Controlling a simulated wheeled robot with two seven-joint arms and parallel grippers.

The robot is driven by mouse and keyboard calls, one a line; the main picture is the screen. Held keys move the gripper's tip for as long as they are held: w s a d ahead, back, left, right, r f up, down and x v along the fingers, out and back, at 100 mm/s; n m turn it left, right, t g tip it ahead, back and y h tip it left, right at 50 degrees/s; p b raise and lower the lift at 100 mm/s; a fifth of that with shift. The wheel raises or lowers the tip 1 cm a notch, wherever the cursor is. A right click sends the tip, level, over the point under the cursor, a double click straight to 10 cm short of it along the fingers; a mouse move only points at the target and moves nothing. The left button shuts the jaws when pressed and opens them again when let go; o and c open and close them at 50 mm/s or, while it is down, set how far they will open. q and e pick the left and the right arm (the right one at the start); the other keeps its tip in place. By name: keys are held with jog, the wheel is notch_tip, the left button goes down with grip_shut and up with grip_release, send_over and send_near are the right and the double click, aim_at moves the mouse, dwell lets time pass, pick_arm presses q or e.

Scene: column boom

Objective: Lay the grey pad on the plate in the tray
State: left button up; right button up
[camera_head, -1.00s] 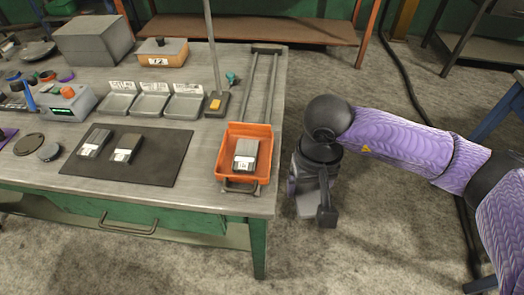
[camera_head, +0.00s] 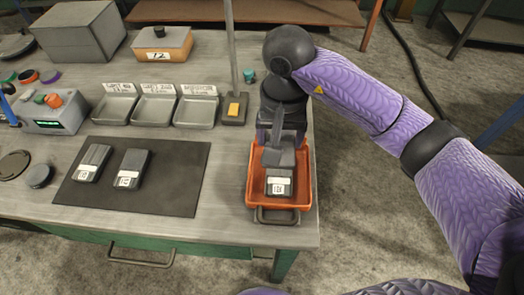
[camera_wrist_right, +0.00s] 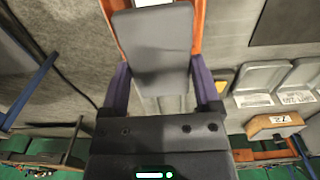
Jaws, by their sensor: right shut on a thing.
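My right gripper (camera_head: 282,135) is over the back part of the orange tray (camera_head: 251,196) and points down. It is shut on the grey pad (camera_head: 277,158). In the right wrist view the pad (camera_wrist_right: 152,48) is flat and dark grey, between the two purple fingers (camera_wrist_right: 160,75). The grey plate (camera_head: 279,188) with a white label lies in the tray, its back part hidden by the pad. I cannot tell whether pad and plate touch. The tray's orange rim (camera_wrist_right: 198,28) also shows in the wrist view. My left gripper is not in view.
A dark mat (camera_head: 170,190) with two similar labelled grey pieces (camera_head: 131,169) lies left of the tray. Several shallow grey bins (camera_head: 195,112) and a thin upright post (camera_head: 229,45) stand behind. The tray's handle (camera_head: 278,215) is at the table's front edge.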

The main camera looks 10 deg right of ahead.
aim_at(279, 171)
jog(key=f, duration=0.2)
jog(key=f+b, duration=0.1)
jog(key=f, duration=0.5)
jog(key=shift+s+d+f+b, duration=0.15)
jog(key=shift+s+b, duration=0.15)
jog(key=shift+s, duration=0.05)
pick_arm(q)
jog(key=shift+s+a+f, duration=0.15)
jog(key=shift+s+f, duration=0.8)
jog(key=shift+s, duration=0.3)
pick_arm(e)
jog(key=shift+f, duration=0.2)
jog(key=o, duration=1)
jog(key=shift+r, duration=0.1)
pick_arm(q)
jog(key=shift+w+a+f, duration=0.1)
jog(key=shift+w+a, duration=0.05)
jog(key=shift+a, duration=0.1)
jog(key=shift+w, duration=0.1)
pick_arm(e)
jog(key=shift+r, duration=0.1)
